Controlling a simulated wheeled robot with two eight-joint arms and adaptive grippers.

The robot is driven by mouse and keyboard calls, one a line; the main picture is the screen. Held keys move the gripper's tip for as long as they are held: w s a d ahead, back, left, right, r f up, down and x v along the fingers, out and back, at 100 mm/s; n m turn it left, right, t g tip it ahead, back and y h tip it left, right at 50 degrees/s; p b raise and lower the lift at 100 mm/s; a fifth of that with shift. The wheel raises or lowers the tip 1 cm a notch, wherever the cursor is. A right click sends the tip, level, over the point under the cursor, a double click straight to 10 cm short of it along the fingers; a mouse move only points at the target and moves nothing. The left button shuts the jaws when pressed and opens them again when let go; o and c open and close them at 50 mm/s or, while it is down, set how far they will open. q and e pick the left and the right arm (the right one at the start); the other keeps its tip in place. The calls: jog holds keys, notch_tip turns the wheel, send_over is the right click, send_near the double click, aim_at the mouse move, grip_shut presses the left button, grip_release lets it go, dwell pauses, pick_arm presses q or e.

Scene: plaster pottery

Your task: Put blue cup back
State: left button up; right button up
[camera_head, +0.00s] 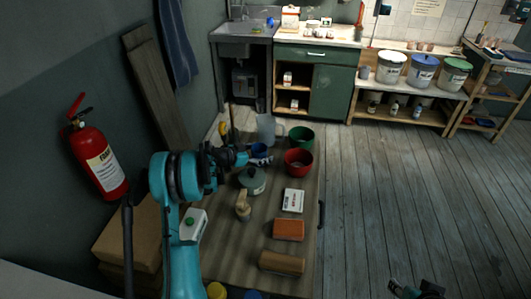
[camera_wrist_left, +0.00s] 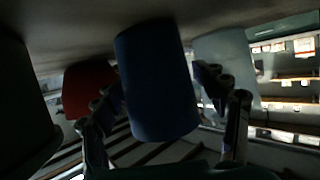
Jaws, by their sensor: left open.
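The blue cup (camera_head: 260,149) stands on the wooden table (camera_head: 240,235), toward its far end. My left gripper (camera_head: 257,158) reaches to the cup from the left. In the left wrist view, the blue cup (camera_wrist_left: 157,80) is between the two spread fingers of the left gripper (camera_wrist_left: 160,92). The fingers are open, one on each side of the cup; I cannot tell whether either touches it. A dark and teal part of my right gripper (camera_head: 417,289) shows at the bottom edge, and its fingers are not clear.
A red bowl (camera_head: 298,161), green bowl (camera_head: 301,138) and clear jug (camera_head: 267,130) stand close by. A lidded pot (camera_head: 252,180), white box (camera_head: 293,200), orange block (camera_head: 288,229) and brown block (camera_head: 282,262) are nearer.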

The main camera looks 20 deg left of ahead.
pick_arm(q)
jog(key=p+v, duration=0.2)
jog(key=v, duration=0.8)
jog(key=shift+r, duration=0.3)
jog(key=d+r+n+t+y, duration=0.3)
jog(key=r+t+y, duration=0.1)
jog(key=r, duration=1)
jog(key=d+r+n+t+y, duration=0.2)
jog(key=d+r+t+y, duration=0.15)
jog(key=r, duration=1.15)
jog(key=s+d+f+g, duration=0.4)
jog(key=s+f, duration=0.3)
jog(key=s, duration=0.3)
jog(key=s+d+f+n+g, duration=0.1)
jog(key=s+d+f+g, duration=0.3)
jog(key=s+d+f, duration=0.3)
jog(key=s+d+f+g, duration=0.4)
jog(key=s+d+f, duration=0.2)
jog(key=s, duration=0.7)
jog(key=shift+d+f+h, duration=0.15)
jog(key=shift+f+h, duration=0.2)
jog(key=shift+f, duration=0.15)
jog(key=shift+s, duration=0.1)
